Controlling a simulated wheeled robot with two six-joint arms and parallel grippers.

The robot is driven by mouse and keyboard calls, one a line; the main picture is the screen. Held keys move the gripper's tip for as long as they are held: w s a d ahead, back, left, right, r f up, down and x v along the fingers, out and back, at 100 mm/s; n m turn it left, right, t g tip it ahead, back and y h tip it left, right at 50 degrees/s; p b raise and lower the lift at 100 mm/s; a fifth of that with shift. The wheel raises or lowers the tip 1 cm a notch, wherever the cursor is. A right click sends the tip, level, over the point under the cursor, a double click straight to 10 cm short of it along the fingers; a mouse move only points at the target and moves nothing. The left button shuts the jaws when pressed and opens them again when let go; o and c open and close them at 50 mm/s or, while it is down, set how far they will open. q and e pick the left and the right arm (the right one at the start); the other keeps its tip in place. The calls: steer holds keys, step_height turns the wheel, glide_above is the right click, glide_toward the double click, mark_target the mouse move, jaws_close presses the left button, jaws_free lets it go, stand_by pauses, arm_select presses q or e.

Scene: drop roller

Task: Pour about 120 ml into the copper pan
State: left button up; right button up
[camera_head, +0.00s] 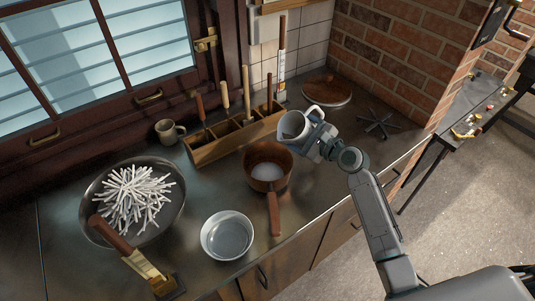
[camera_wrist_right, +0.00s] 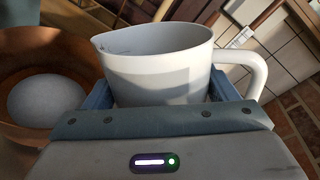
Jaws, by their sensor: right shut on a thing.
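The copper pan (camera_head: 254,157) stands on the dark counter with its handle toward the front. A pale, round surface (camera_head: 266,173) shows at its bottom; it also shows in the right wrist view (camera_wrist_right: 45,101). My right gripper (camera_head: 315,140) is shut on a white jug (camera_head: 292,124), just right of the pan's rim and above the counter. In the right wrist view the jug (camera_wrist_right: 160,72) sits between the fingers, spout to the left and handle to the right. No stream shows from the spout. The jug's liquid level is hidden. My left gripper is out of view.
A wide pan of white sticks (camera_head: 93,228) is at the left. A wooden tool rack (camera_head: 208,155), a mug (camera_head: 166,131) and a round lid (camera_head: 326,92) stand behind. A black trivet (camera_head: 377,125) lies right.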

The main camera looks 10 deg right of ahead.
steer(key=shift+a+f+n+b, duration=0.1)
steer(key=shift+a+n+b, duration=0.15)
steer(key=shift+n+b, duration=0.4)
steer(key=shift+r+n, duration=0.25)
steer(key=shift+r+h, duration=0.1)
steer(key=shift+h, duration=0.2)
steer(key=shift+s+a+r+n+b, duration=0.1)
steer(key=shift+a+r+n+b, duration=0.05)
steer(key=shift+r+n+b, duration=0.4)
stand_by(2.0)
